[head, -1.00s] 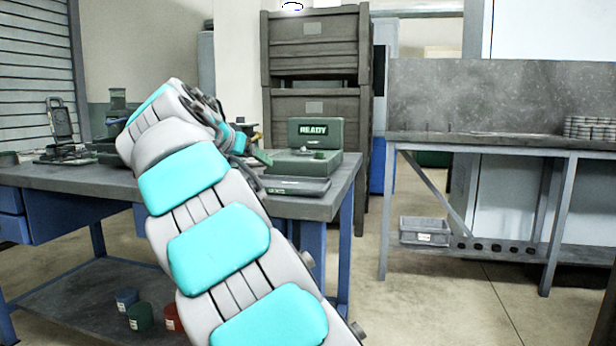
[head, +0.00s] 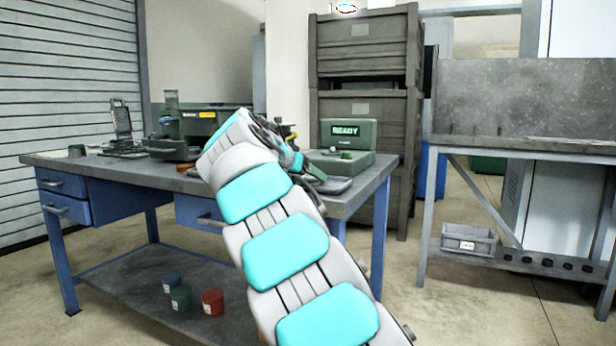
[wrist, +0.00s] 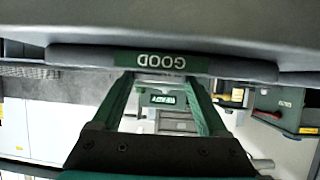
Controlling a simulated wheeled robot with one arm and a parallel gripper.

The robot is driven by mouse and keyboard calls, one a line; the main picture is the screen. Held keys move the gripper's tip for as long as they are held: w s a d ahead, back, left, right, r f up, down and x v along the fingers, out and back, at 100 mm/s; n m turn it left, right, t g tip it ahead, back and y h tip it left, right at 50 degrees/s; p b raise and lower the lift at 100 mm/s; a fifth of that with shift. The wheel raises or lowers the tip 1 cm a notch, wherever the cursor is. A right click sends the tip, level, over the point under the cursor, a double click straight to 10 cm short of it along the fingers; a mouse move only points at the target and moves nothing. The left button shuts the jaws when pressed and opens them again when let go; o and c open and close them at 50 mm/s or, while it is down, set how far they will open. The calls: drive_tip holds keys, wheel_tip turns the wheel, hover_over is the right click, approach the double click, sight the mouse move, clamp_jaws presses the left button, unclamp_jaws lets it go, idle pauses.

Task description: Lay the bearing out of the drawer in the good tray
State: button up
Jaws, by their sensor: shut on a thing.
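In the wrist view my gripper (wrist: 163,80) reaches away from the camera with its two green fingers apart. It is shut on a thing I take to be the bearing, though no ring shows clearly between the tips. The good tray's grey rim with a green GOOD label (wrist: 162,61) crosses the picture upside down at the fingertips; whether they touch it I cannot tell. In the head view my gripper (head: 295,158) is over the workbench, partly hidden by my arm. A blue drawer front (head: 198,212) shows under the bench top, partly behind my arm.
A green device with a READY screen (head: 346,131) stands at the bench's right end. A green machine (head: 200,122) and a small stand (head: 122,125) are further left. Several coloured pots, one of them red (head: 212,301), stand on the lower shelf. Floor is clear between the bench and the right-hand table (head: 525,148).

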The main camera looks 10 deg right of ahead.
drive_tip(key=shift+f, duration=0.2)
drive_tip(key=o, duration=1.5)
drive_tip(key=shift+o, duration=0.2)
drive_tip(key=shift+r, duration=0.15)
drive_tip(key=shift+r, duration=0.15)
drive_tip(key=v, duration=1.2)
drive_tip(key=shift+a, duration=0.15)
